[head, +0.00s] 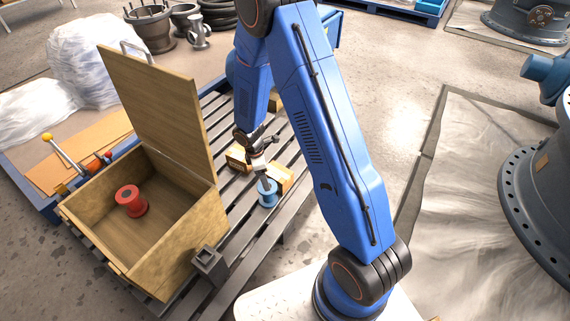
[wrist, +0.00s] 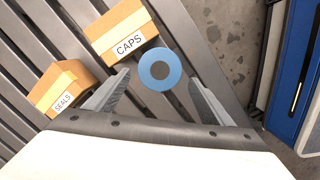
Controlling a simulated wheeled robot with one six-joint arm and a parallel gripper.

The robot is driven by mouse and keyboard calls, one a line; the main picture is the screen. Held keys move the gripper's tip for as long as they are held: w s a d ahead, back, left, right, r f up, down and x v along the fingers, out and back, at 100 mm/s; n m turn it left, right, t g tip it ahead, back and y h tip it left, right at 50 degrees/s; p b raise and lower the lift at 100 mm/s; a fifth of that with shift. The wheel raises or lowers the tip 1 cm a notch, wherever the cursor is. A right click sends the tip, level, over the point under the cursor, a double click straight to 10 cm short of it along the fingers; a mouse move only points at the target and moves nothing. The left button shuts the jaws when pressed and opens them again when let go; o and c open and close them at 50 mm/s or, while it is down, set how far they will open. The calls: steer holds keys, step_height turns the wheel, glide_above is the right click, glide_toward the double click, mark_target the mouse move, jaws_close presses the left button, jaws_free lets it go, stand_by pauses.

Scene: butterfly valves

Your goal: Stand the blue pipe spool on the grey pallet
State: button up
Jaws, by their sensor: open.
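The blue pipe spool (head: 267,192) stands upright on the dark grey slatted pallet (head: 245,232), near its right edge. In the wrist view I look down on the spool's round flange (wrist: 160,56) and its dark bore. My gripper (head: 264,174) is just above the spool. In the wrist view my gripper (wrist: 159,79) is open, with one finger on each side of the spool's near edge and nothing clamped between them. The pallet's slats (wrist: 25,65) also show there. The spool's lower end is hidden in the wrist view.
A CAPS carton (wrist: 118,30) lies close beside the spool, and a SEALS carton (wrist: 62,88) lies further left. An open wooden crate (head: 190,235) with a raised lid holds a red spool (head: 131,200). A dark square block (head: 209,264) is at the crate's near corner.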

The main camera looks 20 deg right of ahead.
steer(key=s+d+r+m+t, duration=0.1)
steer(key=s+d+r+m, duration=0.15)
steer(key=r, duration=0.65)
steer(key=s+d+r+m+t, duration=0.1)
steer(key=s+r+m, duration=0.2)
steer(key=r, duration=0.7)
steer(key=s+d+r+m, duration=0.2)
steer(key=s+r, duration=0.1)
steer(key=r, duration=0.6)
steer(key=s+r+m+t+y, duration=0.1)
steer(key=s+r+m, duration=0.3)
steer(key=s+r, duration=0.3)
steer(key=s+d+r+m+t, duration=0.1)
steer(key=s+r+m, duration=0.3)
steer(key=s, duration=1.2)
step_height(320, 180, up, 3)
steer(key=shift+r+t+y, duration=0.15)
steer(key=shift+t+y, duration=0.25)
steer(key=shift+t, duration=0.2)
steer(key=shift+w, duration=0.1)
